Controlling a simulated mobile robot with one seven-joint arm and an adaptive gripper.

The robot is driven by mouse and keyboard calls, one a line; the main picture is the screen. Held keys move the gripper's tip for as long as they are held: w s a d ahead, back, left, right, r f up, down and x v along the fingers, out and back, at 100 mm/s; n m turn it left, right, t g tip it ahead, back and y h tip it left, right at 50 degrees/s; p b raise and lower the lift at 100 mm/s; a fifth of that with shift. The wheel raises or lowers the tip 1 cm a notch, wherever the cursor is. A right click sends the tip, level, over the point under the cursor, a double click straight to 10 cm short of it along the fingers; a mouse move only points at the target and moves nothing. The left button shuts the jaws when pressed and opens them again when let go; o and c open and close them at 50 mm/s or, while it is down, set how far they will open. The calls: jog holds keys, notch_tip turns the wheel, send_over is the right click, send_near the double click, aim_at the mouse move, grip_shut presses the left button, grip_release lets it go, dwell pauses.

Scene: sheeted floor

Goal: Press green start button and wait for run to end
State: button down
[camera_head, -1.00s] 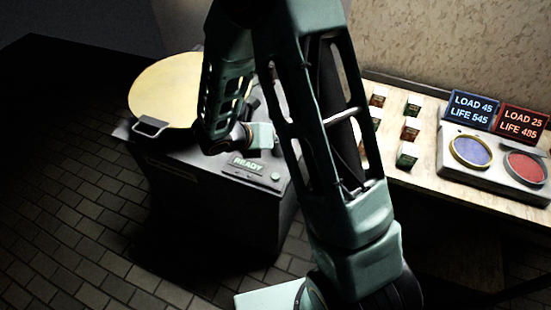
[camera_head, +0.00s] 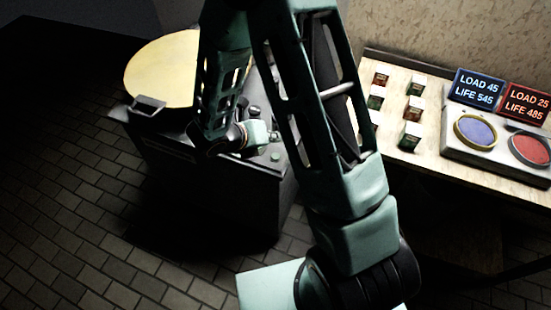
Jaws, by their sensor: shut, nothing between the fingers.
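The dark machine (camera_head: 215,200) stands on the floor at left centre, with a round pale-yellow top (camera_head: 160,75). A small round green button (camera_head: 275,157) shows on its control panel at the right front. My gripper (camera_head: 272,137) is at the end of the teal wrist, over the panel and close above the button in the picture. Its fingers are small and dark, with nothing seen held. I cannot tell whether they touch the panel. The wrist covers the place of the READY display, so its text cannot be read now.
A wooden bench (camera_head: 395,160) at right holds several small coloured blocks (camera_head: 411,135) and a grey unit with a blue disc (camera_head: 477,130) and a red disc (camera_head: 530,149). Signs read LOAD 45 LIFE 545 and LOAD 25 LIFE 485. Tiled floor (camera_head: 70,220) is clear at left.

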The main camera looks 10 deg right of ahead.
aim_at(274, 157)
jog(key=shift+f+b, duration=1.95)
jog(key=shift+f, duration=0.85)
jog(key=shift+f, duration=0.1)
jog(key=shift+f+b, duration=0.3)
jog(key=shift+b, duration=0.05)
jog(key=shift+f+b, duration=0.4)
jog(key=shift+f, duration=0.05)
jog(key=shift+r, duration=0.1)
jog(key=shift+r+p, duration=0.7)
jog(key=shift+r, duration=0.1)
notch_tip(274, 157, up, 5)
jog(key=p, duration=0.4)
